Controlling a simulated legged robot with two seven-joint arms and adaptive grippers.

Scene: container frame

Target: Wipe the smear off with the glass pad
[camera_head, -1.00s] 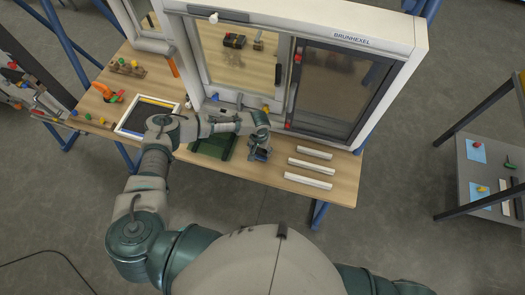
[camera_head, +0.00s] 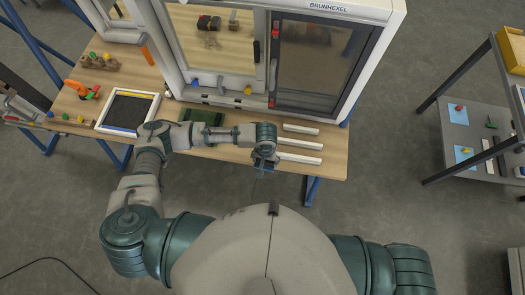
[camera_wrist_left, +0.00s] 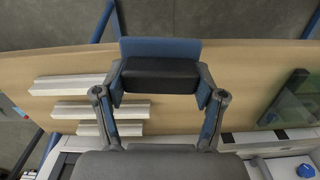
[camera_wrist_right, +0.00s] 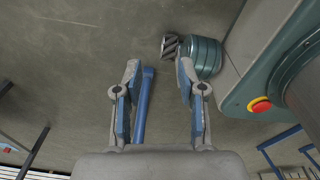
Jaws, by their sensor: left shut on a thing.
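My left gripper (camera_head: 265,163) is over the front edge of the bench, before the framed window (camera_head: 340,8). In the left wrist view it is shut on the glass pad (camera_wrist_left: 160,73), a dark block with a blue back, held between both fingers. The pad is apart from the window glass. A faint brownish smear (camera_head: 212,41) seems to show on the left pane; I cannot tell its exact extent. My right gripper (camera_wrist_right: 158,75) is open and empty above the floor, outside the head view.
White strips (camera_head: 300,143) lie on the bench (camera_head: 335,165) at right. A green object (camera_head: 200,117), a framed dark panel (camera_head: 128,111) and an orange tool (camera_head: 82,90) lie farther left. A shelf rack (camera_head: 470,130) stands at right, with open floor between.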

